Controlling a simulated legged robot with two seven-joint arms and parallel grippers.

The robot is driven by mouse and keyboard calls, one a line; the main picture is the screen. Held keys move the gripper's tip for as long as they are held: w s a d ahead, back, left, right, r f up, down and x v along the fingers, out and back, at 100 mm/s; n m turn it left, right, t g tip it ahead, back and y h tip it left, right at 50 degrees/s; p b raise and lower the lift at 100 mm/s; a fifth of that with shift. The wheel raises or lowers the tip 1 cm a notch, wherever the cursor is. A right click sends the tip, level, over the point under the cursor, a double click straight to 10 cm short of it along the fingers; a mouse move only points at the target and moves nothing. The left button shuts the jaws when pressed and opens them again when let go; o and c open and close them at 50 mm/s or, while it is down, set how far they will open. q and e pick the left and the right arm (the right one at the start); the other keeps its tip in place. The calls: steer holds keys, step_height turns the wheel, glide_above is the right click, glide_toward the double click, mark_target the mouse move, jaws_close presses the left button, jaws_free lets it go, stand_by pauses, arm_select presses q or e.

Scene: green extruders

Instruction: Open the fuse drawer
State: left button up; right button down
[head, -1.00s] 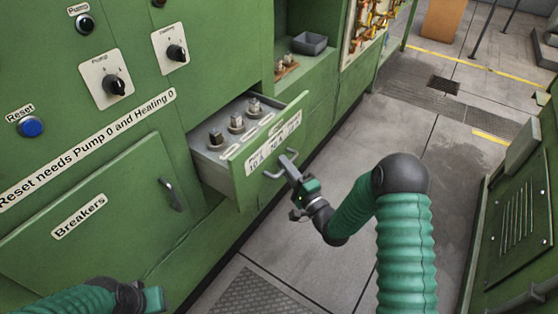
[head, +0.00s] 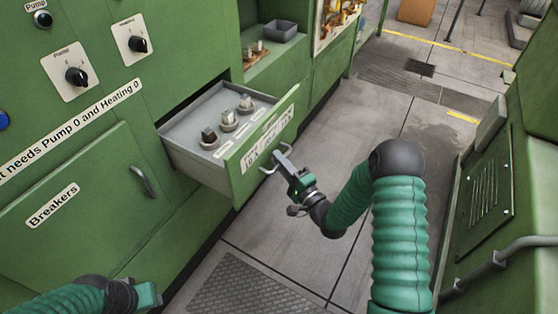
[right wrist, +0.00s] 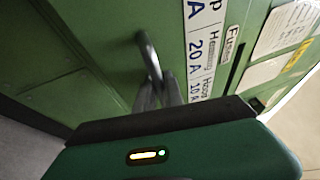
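The fuse drawer (head: 215,155) is pulled well out of the green cabinet, its grey inside showing with several fuses (head: 228,120). Its metal handle (head: 268,170) is on the front panel and also shows in the right wrist view (right wrist: 149,55). My right gripper (head: 286,162) is at the handle; in the right wrist view its fingers (right wrist: 158,95) are closed together on the bar. My left gripper (head: 150,295) is low at the left, away from the drawer, and its fingers are not clear.
The breakers door (head: 85,200) with its handle is shut, left of the drawer. Pump and heating knobs (head: 76,76) are above. A grey bin (head: 278,31) sits in a shelf recess behind the drawer. A green cabinet (head: 490,200) stands at right; the floor between is clear.

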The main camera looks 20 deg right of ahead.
steer(key=c, duration=1.7)
jaws_free()
steer(key=shift+d+f, duration=0.2)
steer(key=shift+o, duration=1.2)
steer(key=shift+w+d, duration=0.1)
steer(key=shift+w, duration=0.05)
steer(key=shift+s, duration=0.25)
steer(key=p+v, duration=0.1)
steer(key=v, duration=1.5)
steer(key=shift+s, duration=0.25)
steer(key=shift+w, duration=0.1)
